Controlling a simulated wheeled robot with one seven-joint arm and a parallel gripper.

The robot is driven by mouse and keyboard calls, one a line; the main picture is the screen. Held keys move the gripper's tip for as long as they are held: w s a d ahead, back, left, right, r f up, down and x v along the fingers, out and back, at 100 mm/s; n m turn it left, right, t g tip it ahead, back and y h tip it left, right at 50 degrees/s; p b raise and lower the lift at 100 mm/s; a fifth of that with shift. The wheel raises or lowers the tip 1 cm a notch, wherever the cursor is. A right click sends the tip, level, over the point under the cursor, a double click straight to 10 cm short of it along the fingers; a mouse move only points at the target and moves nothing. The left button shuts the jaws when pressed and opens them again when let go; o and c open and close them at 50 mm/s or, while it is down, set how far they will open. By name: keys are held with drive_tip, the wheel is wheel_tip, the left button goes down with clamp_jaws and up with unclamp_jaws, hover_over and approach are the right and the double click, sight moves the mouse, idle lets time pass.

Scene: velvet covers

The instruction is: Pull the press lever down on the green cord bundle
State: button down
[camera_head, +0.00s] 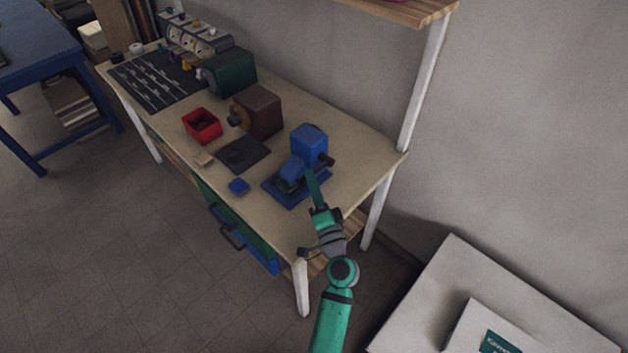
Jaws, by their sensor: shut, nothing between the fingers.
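The blue press (309,143) stands near the front right end of the workbench, on a blue base plate (284,196). A short dark handle, perhaps the press lever (327,161), sticks out at its right side. My gripper (310,174) reaches in from the lower right, its narrow green end pointing up at the front of the press. It is shut and empty, close to the lever; I cannot tell whether it touches. I cannot make out the green cord bundle; the space under the press head is small and partly covered by the blue front part.
On the workbench (365,165) are a dark mat (243,154), a small blue block (239,187), a red bin (202,125), a brown machine (257,111) and a dark green machine (229,73). A shelf post (422,85) rises behind the right end. Bare tabletop lies right of the press.

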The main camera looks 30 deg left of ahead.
drive_tip(key=shift+s+a+f+g, duration=0.15)
drive_tip(key=shift+f, duration=0.3)
drive_tip(key=shift+s+a+f+g, duration=0.15)
drive_tip(key=shift+f, duration=0.25)
wheel_tip(320, 180, up, 5)
drive_tip(key=d, duration=0.1)
drive_tip(key=s+d+f, duration=0.1)
drive_tip(key=d+f, duration=0.3)
drive_tip(key=d, duration=0.4)
drive_tip(key=shift+s+d+f, duration=0.2)
drive_tip(key=shift+d+f, duration=0.05)
drive_tip(key=shift+d, duration=0.15)
